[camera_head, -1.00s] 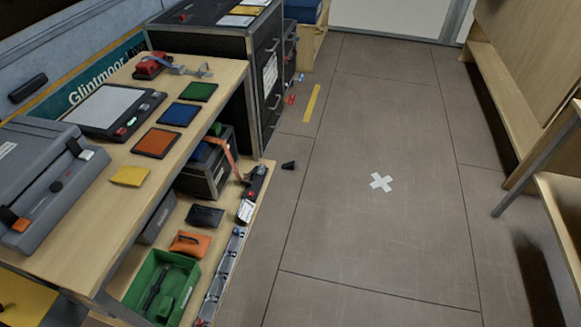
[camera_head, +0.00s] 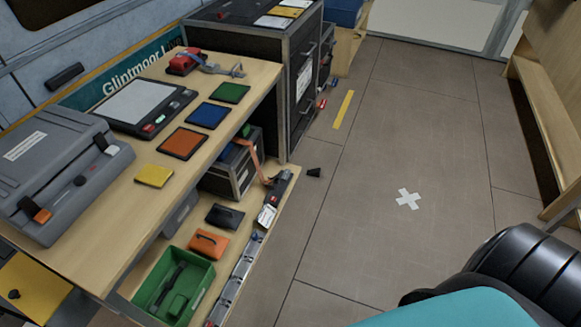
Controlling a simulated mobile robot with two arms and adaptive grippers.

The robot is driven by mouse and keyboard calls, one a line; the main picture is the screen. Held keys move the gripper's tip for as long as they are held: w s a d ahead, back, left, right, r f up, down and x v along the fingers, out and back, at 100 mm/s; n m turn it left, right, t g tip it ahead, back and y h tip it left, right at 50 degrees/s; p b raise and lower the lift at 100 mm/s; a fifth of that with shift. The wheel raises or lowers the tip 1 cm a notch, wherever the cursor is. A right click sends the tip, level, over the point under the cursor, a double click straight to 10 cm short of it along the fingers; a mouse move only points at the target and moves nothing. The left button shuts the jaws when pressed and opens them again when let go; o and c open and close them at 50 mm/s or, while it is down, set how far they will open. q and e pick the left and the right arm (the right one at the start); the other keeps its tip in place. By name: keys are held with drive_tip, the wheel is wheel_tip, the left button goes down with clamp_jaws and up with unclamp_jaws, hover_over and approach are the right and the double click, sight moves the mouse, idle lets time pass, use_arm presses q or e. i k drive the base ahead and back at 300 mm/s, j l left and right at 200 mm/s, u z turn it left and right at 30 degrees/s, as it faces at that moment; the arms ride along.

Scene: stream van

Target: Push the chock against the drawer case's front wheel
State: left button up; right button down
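A small black wedge, which looks like the chock (camera_head: 313,172), lies on the floor just right of the bench's lower shelf. The black drawer case (camera_head: 265,52) with metal edges and handles stands beyond the bench, its drawer front facing right. A clear gap of floor lies between the chock and the case. I cannot make out the case's front wheel; the case's near lower part is partly hidden by the bench. Neither of my grippers is in view. A black and teal part, apparently of my own arm, fills the lower right corner.
The wooden bench (camera_head: 112,205) on the left carries a grey machine (camera_head: 60,170) and colored pads. Its lower shelf holds a green bin (camera_head: 205,275) and pouches. Small red and blue items (camera_head: 321,104) lie near the case. The floor around the white cross (camera_head: 408,199) is clear.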

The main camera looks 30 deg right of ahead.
sight(316, 172)
drive_tip(key=i+l+u, duration=0.2)
drive_tip(key=l+u, duration=0.15)
drive_tip(key=l, duration=0.4)
drive_tip(key=i+l+u, duration=0.1)
drive_tip(key=l+u, duration=0.25)
drive_tip(key=l, duration=0.4)
drive_tip(key=l+u, duration=0.4)
drive_tip(key=l, duration=0.35)
